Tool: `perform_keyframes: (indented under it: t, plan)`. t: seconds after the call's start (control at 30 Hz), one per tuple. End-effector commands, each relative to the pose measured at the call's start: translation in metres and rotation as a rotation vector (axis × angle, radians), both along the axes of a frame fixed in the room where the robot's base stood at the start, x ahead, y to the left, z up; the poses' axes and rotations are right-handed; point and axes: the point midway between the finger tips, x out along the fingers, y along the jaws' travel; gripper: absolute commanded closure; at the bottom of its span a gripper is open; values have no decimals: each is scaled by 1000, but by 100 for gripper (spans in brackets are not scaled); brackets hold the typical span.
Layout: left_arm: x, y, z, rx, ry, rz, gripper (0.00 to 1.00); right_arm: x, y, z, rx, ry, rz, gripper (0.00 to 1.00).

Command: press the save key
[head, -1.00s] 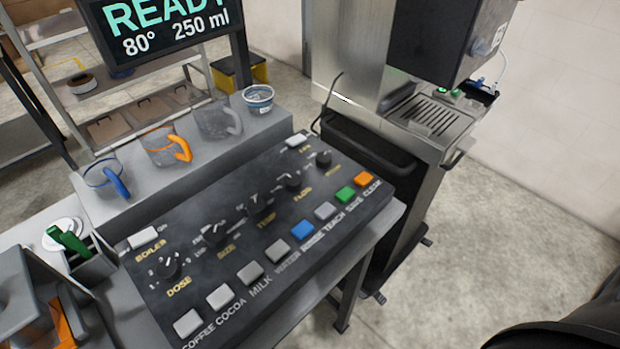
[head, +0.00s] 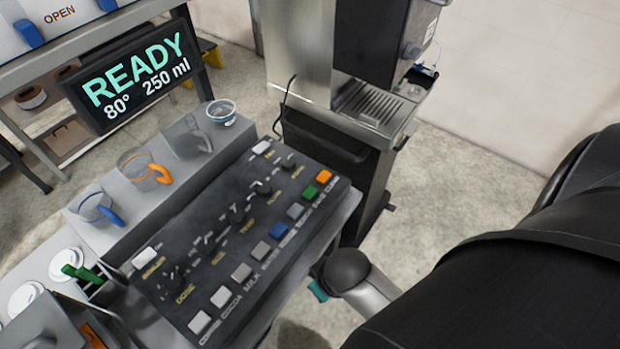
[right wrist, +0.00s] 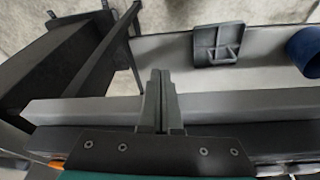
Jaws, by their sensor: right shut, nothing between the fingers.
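The save key is the green key (head: 310,192) in the front row of the black console (head: 215,240), between the orange clear key (head: 324,177) and the grey teach key (head: 296,210). My right arm comes in from the right in the head view, its teal wrist part low beside the console's front edge, apart from the keys. The fingers of my right gripper (right wrist: 160,80) show in the right wrist view, together and empty. My left gripper is not in view.
Knobs stand behind the key row. A display (head: 135,78) reads READY, 80°, 250 ml. A steel machine (head: 365,110) stands at the back right.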

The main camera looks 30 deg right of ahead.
Motion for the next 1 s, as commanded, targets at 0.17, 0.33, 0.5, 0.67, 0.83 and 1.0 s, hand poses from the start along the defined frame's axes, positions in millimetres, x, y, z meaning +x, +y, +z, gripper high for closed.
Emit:
perform_keyframes:
  t: [0.17,0.33,0.5,0.67,0.83,1.0]
  plan:
    - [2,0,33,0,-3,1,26,9,-2,87,14,-51,-6,100]
    - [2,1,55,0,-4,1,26,31,-4,154,86,-151,-7,100]
    - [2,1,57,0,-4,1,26,60,-6,165,198,-224,-35,100]
    - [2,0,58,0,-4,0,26,86,-17,168,309,-265,-98,100]
    - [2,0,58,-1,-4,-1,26,116,-40,176,418,-300,-199,100]
    - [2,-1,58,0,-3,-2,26,141,-65,188,505,-330,-301,100]
